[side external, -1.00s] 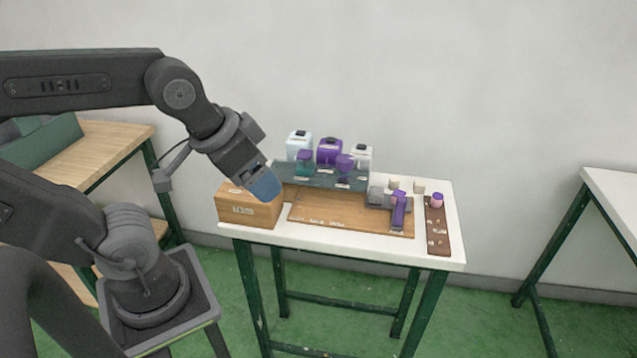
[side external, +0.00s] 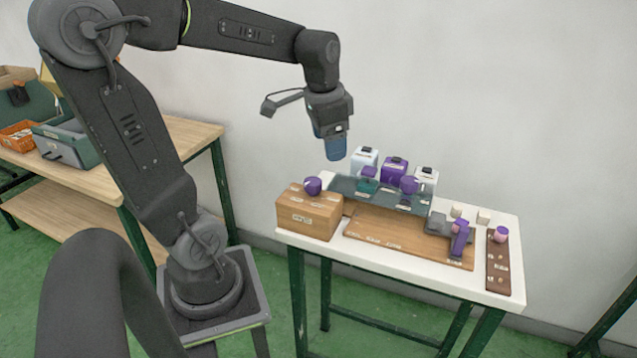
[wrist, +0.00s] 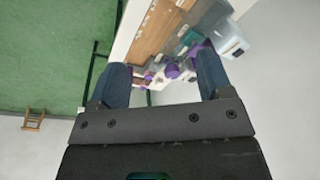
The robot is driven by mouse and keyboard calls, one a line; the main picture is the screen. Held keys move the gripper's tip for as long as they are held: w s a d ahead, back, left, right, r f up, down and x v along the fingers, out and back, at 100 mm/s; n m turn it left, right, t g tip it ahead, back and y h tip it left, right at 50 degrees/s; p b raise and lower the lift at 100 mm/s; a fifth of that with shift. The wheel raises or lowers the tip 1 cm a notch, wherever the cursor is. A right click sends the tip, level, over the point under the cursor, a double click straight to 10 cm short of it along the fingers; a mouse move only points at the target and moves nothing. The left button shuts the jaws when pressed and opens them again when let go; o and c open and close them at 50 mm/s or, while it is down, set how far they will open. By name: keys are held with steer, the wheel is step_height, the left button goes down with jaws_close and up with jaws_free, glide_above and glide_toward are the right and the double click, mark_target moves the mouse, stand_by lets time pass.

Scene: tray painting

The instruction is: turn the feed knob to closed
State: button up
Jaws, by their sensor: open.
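A wooden box (side external: 308,214) stands at the left end of the white table, with a round purple knob (side external: 312,185) and small labels on top. Another purple knob (side external: 409,184) sits on the dark grey panel (side external: 345,185) behind the wooden board. The label print is too small to read, so I cannot tell which is the feed knob or its setting. My gripper (side external: 336,157) is open and empty, pointing down above the back left of the panel, apart from both knobs. Its two blue fingers (wrist: 163,78) are spread in the wrist view.
White (side external: 364,160) and purple (side external: 393,170) containers stand behind the panel. A purple-handled tool (side external: 459,238) lies by a grey block on the right. A dark brown strip (side external: 498,268) with a pink-purple knob (side external: 501,234) is at the right end. The wooden board's (side external: 400,235) middle is clear.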

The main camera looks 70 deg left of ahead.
steer(key=g+h, duration=0.1)
steer(key=g, duration=0.1)
glide_toward(313, 181)
steer(key=shift+m, duration=0.3)
step_height(313, 181, down, 10)
steer(key=shift+s+f, duration=0.1)
steer(key=c, duration=0.9)
